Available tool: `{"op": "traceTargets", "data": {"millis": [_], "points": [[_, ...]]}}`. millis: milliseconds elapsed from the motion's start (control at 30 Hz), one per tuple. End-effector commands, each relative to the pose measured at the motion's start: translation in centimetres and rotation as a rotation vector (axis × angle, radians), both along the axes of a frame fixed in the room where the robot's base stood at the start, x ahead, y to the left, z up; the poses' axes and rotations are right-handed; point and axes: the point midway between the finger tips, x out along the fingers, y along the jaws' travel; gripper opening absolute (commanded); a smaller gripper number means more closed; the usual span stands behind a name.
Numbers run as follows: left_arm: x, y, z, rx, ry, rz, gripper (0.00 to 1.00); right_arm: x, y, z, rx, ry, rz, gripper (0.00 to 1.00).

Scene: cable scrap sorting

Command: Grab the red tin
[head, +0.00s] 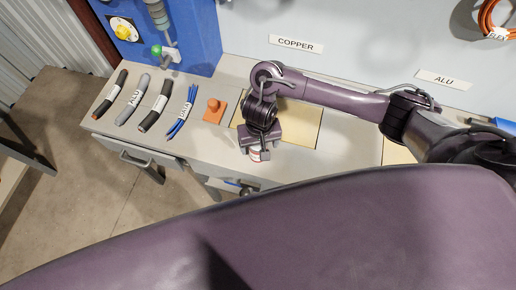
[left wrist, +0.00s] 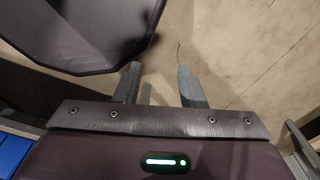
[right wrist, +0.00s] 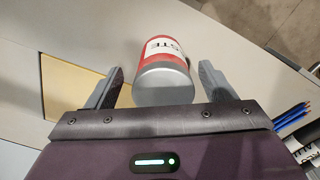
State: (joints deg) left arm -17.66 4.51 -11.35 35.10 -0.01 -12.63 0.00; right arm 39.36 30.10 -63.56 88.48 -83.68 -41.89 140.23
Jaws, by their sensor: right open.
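The red tin (right wrist: 165,65) has a white label with dark letters ending in "STE" and a grey end. In the right wrist view it lies between the two open fingers of my right gripper (right wrist: 160,88), with a gap on each side. In the head view the tin (head: 257,155) shows only in part below my right gripper (head: 255,150), near the bench's front edge. My left gripper (left wrist: 160,85) is open and empty above the floor in the left wrist view; it is not visible in the head view.
The grey workbench (head: 185,148) carries several cable pieces (head: 150,105) at the left and an orange block with a knob (head: 213,108). A yellowish panel (head: 304,125) lies under the "COPPER" sign (head: 296,44). A blue cabinet (head: 190,30) stands behind. Drawers (head: 142,158) are below the front edge.

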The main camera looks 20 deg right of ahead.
Motion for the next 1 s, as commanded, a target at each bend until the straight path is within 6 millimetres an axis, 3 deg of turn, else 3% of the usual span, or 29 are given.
{"op": "traceTargets", "data": {"millis": [67,200,500,900,1000], "points": [[0.0,0.0,-1.4,0.000,0.001,-0.001,0.36,0.0,0.3,-2.0,0.002,0.004,-0.001,0.76],[0.3,0.0,-1.1,0.000,-0.003,-0.003,0.36,0.1,0.2,-3.1,0.000,0.001,0.000,0.76],[1.7,-0.1,-0.9,-0.002,-0.026,-0.004,0.36,0.1,0.2,-3.5,0.001,0.000,0.001,0.76],[1.2,0.0,-1.0,-0.001,-0.018,-0.003,0.36,0.2,0.2,-3.5,0.001,0.000,0.001,0.24],[1.1,0.0,-1.0,-0.001,-0.016,-0.003,0.36,0.2,0.2,-3.4,0.002,-0.001,0.001,0.21]]}}
